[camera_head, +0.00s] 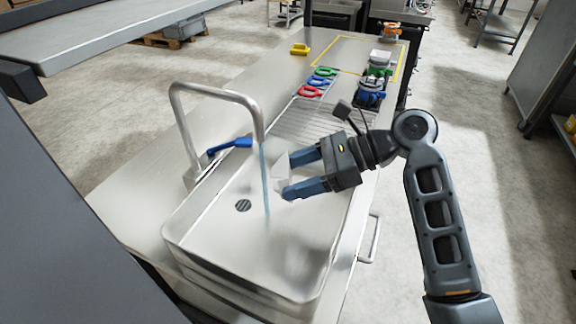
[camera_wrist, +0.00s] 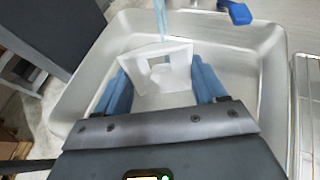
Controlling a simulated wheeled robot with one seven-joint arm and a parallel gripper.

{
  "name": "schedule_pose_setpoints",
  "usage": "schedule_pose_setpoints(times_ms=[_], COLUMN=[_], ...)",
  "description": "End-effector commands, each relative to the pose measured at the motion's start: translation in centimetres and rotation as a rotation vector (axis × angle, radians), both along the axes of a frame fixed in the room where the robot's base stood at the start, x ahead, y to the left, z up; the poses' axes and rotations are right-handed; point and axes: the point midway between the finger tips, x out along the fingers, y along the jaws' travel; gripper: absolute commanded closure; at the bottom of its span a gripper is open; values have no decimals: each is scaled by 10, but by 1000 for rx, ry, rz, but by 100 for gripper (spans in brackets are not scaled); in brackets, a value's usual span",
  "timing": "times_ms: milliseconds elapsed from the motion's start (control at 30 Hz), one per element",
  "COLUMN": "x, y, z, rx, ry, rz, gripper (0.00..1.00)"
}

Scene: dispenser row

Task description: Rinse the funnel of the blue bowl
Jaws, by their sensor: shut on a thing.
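My gripper (camera_head: 288,177) is shut on a white, square-mouthed funnel (camera_head: 281,167) and holds it over the sink basin (camera_head: 290,262). In the wrist view the funnel (camera_wrist: 160,68) sits between the two blue fingers, its opening facing the camera. A thin stream of water (camera_head: 265,185) falls from the tall tap (camera_head: 216,94) just left of the funnel. In the wrist view the stream (camera_wrist: 160,18) meets the funnel's far rim; I cannot tell whether it touches. The tap's blue lever (camera_head: 230,146) is beside its spout. A dark, blue-topped unit (camera_head: 371,92) stands at the counter's far end.
A ribbed drainboard (camera_head: 305,122) lies beyond the sink. A green-and-black unit (camera_head: 379,72) and a yellow block (camera_head: 300,49) stand farther back. The basin's drain (camera_head: 243,205) is clear.

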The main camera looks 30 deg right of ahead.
Motion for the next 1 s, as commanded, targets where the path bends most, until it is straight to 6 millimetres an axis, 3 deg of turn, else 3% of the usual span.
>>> schedule_pose_setpoints(times_ms=[633,1000], x=[-47,-53], y=[-34,-39], z=[10,11], rx=[0,0], ry=[-2,-2], rz=[-1,0], gripper=[62,62])
